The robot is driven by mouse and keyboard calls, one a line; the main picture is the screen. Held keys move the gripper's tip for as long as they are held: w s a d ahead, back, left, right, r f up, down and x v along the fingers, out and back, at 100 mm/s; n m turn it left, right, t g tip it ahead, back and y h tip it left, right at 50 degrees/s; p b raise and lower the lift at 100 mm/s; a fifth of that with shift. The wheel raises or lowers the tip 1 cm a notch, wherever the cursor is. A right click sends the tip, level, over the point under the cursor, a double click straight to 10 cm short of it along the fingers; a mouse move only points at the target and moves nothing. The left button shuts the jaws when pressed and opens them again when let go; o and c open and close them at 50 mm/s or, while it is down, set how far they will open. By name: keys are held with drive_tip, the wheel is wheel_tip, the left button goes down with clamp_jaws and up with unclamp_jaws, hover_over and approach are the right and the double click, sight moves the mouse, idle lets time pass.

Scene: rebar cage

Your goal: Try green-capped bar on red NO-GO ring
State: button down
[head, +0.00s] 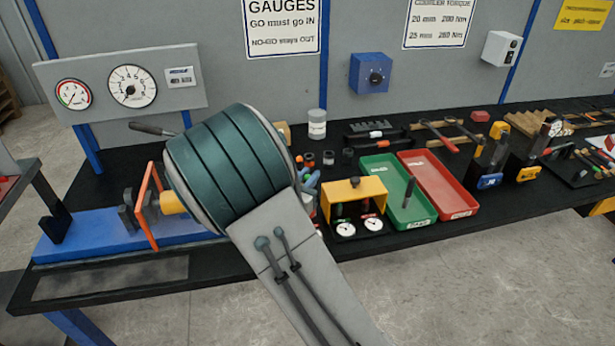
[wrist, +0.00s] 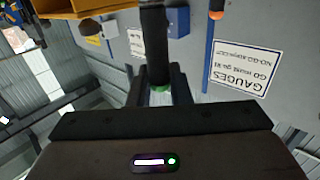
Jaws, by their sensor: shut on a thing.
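In the wrist view my gripper (wrist: 159,84) is shut on a dark bar (wrist: 153,40). In the head view my arm's large teal joint hides the gripper and bar. A yellow gauge stand (head: 355,190) with small red and green parts stands on the bench just right of my arm. I cannot make out the red NO-GO ring clearly, nor its distance from the bar.
Right of the stand lie a green tray (head: 396,214) with a dark bar in it and a red tray (head: 454,202). A blue fixture (head: 95,232) with an orange frame (head: 145,205) is at left. Tools crowd the back right. A gauge sign (head: 283,28) hangs behind.

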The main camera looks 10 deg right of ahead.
drive_tip(key=shift+f+b, duration=0.4)
drive_tip(key=shift+f, duration=0.2)
drive_tip(key=c, duration=1.3)
unclamp_jaws()
drive_tip(key=shift+o, duration=0.2)
drive_tip(key=shift+s+a, duration=0.1)
drive_tip(key=b+v, duration=0.1)
drive_tip(key=v, duration=1.2)
drive_tip(key=shift+s+a+b, duration=0.2)
drive_tip(key=shift+s+b, duration=0.05)
drive_tip(key=shift+b, duration=0.15)
